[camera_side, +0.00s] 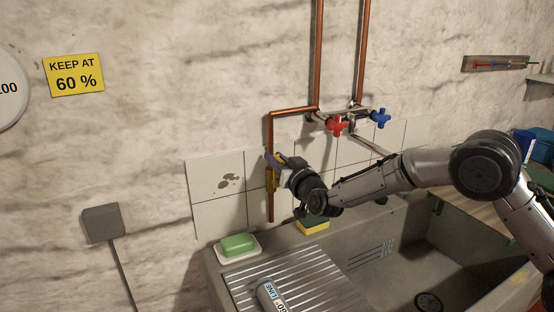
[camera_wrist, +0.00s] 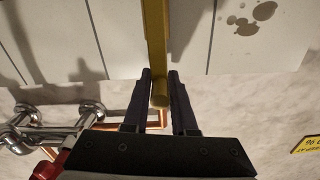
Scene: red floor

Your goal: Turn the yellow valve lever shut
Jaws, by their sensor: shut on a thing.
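The yellow valve lever (camera_wrist: 156,50) runs down from the top of the wrist view, with its rounded end between my two fingers. In the side view the yellow lever (camera_side: 270,180) is small and partly hidden by my gripper, at the vertical copper pipe left of the taps. The lever looks roughly in line with that pipe, but its exact angle is hard to tell. My gripper (camera_side: 274,160) reaches it from the right and is shut on the lever; its dark fingers (camera_wrist: 160,82) stand on either side of it in the wrist view. The valve body is hidden.
A red tap (camera_side: 337,125) and a blue tap (camera_side: 381,118) sit right of my gripper. Below are a stone sink (camera_side: 400,262), a green soap (camera_side: 238,244) and a sponge (camera_side: 314,226). A yellow sign (camera_side: 74,75) reads "KEEP AT 60 %".

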